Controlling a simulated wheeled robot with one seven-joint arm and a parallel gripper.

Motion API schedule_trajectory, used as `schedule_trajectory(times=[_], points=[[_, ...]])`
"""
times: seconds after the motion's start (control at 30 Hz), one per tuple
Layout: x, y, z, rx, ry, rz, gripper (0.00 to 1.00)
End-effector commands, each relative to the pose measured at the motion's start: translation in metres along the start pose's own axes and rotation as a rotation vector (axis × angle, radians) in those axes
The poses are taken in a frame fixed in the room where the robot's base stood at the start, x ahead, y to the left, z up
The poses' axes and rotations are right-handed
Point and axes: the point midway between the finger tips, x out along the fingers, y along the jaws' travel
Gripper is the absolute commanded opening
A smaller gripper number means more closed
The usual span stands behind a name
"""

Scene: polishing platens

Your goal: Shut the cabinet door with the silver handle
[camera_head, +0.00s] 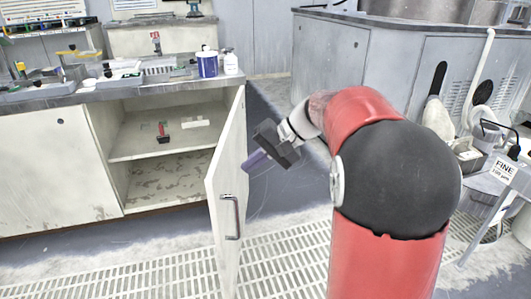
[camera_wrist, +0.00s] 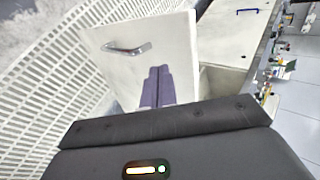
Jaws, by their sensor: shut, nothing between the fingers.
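The white cabinet door (camera_head: 229,185) with the silver handle (camera_head: 230,217) stands wide open, swung out toward me from the right side of the cabinet opening. In the wrist view the door (camera_wrist: 165,40) with its silver handle (camera_wrist: 128,49) faces the camera. My gripper (camera_head: 249,163) is shut and empty, on the right of the door near its outer face, above the handle. The closed purple fingers (camera_wrist: 158,87) show in front of the door in the wrist view. I cannot tell whether they touch it.
The open cabinet's shelf (camera_head: 175,138) holds a small red and black item (camera_head: 162,133). The countertop (camera_head: 60,98) carries trays, a blue-white tub (camera_head: 207,64) and a white bottle (camera_head: 230,63). A grey machine (camera_head: 385,65) stands at right. Grated floor (camera_head: 280,260) lies in front.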

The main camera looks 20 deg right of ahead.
Motion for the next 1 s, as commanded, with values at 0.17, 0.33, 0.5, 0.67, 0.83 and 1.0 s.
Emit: schedule_trajectory(times=[0.17,0.33,0.5,0.67,0.83,1.0], points=[[0.032,-0.009,0.001,-0.004,-0.002,-0.001,0.0],[0.046,-0.022,0.0,-0.002,-0.001,0.0,0.0],[0.052,-0.027,0.0,0.0,0.001,0.0,0.0],[0.052,-0.028,0.0,0.0,0.001,0.0,0.0],[0.052,-0.028,0.0,0.0,0.001,0.0,0.0],[0.059,-0.036,0.002,0.009,0.01,0.0,0.0]])
